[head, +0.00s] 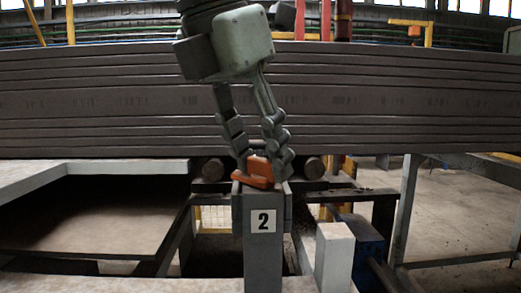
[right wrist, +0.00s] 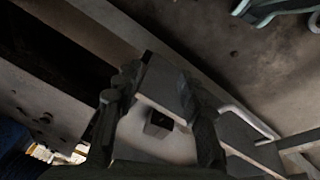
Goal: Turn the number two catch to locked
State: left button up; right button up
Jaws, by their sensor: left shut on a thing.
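The number two catch is an orange handle (head: 252,180) on top of a grey post (head: 262,262). The post carries a white plate (head: 263,221) with a black 2. My left gripper (head: 260,165) comes down from above in the head view and is shut on the orange handle. Its fingers hide part of the handle, which lies roughly crosswise over the post top. Any lock marking cannot be made out. My right gripper (right wrist: 158,88) shows only in the right wrist view, with its fingers apart; no catch is seen between them.
A wide stack of dark ribbed boards (head: 400,105) runs across behind the post. A grey table top (head: 90,220) lies at left. A pale block (head: 334,255) stands right of the post, beside a blue part (head: 366,245). Open floor (head: 450,220) shows at right.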

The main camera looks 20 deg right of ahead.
pick_arm(q)
jog(key=shift+w+r+m, duration=0.1)
jog(key=shift+m, duration=0.4)
jog(key=m+g+p, duration=0.1)
jog(key=m, duration=0.2)
jog(key=shift+w+g+h, duration=0.1)
jog(key=shift+g+h, duration=0.2)
jog(key=m+g, duration=0.1)
jog(key=m, duration=0.1)
jog(key=shift+m+p, duration=0.3)
jog(key=shift+p, duration=0.05)
jog(key=shift+w+m+g, duration=0.1)
jog(key=shift+m+g, duration=0.2)
jog(key=shift+m, duration=0.6)
pick_arm(e)
jog(key=s+f, duration=0.3)
jog(key=f, duration=0.3)
jog(key=shift+s+d+f+g, duration=0.2)
jog(key=shift+s+d+g, duration=0.05)
jog(key=shift+d+g, duration=0.2)
pick_arm(q)
jog(key=o, duration=1.2)
jog(key=shift+c, duration=0.2)
jog(key=v, duration=1.2)
